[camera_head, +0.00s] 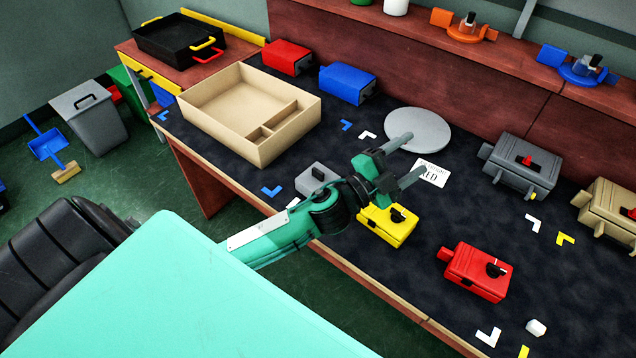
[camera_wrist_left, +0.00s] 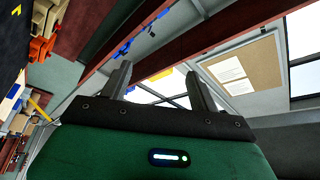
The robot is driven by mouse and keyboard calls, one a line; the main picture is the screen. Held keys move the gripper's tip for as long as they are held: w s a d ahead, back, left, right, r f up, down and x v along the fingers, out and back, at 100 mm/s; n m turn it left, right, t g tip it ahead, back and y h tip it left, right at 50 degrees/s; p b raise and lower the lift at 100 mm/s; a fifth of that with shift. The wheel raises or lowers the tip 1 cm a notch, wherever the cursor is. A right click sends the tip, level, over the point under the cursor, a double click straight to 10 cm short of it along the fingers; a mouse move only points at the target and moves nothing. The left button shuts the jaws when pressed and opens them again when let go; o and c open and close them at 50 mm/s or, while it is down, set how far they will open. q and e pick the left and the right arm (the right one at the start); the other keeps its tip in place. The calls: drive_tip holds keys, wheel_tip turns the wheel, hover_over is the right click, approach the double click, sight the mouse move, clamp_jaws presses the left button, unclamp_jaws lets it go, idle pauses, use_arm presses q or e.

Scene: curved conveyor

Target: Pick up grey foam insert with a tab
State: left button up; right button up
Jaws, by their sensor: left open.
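A small grey block with a raised tab (camera_head: 317,179), which looks like the foam insert, sits near the front edge of the dark table mat, right of the beige tray. My left gripper (camera_head: 408,158) is open and empty above the table, to the right of the grey block and apart from it. Its forearm passes just in front of the block. In the left wrist view the two fingers (camera_wrist_left: 160,85) stand apart with nothing between them, and the block is not seen there. My right gripper is not in view.
The beige compartment tray (camera_head: 245,105) stands left. A yellow box (camera_head: 387,226) lies just below my left gripper, with a red box (camera_head: 475,271) to its right. A grey disc (camera_head: 418,130) and a white label card (camera_head: 431,173) lie behind.

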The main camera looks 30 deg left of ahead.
use_arm(q)
drive_tip(key=d+r+m+g+h, duration=0.3)
drive_tip(key=d+m+g+h, duration=0.3)
drive_tip(key=m, duration=0.4)
drive_tip(key=m+g+y+p, duration=0.1)
drive_tip(key=m+g+y, duration=1.15)
drive_tip(key=y, duration=0.25)
hover_over(318, 171)
drive_tip(key=shift+n, duration=0.45)
drive_tip(key=f, duration=1.6)
drive_tip(key=shift+s+d, duration=0.1)
drive_tip(key=shift+d, duration=0.2)
drive_tip(key=shift+f, duration=0.6)
drive_tip(key=shift+a+f+p, duration=0.1)
drive_tip(key=shift+f+p, duration=0.2)
drive_tip(key=shift+p, duration=0.15)
drive_tip(key=f, duration=0.1)
drive_tip(key=f+p, duration=0.1)
drive_tip(key=f, duration=0.1)
drive_tip(key=shift+a+f, duration=0.25)
drive_tip(key=shift+f, duration=0.55)
drive_tip(key=c, duration=1.1)
drive_tip(key=shift+c, duration=1.1)
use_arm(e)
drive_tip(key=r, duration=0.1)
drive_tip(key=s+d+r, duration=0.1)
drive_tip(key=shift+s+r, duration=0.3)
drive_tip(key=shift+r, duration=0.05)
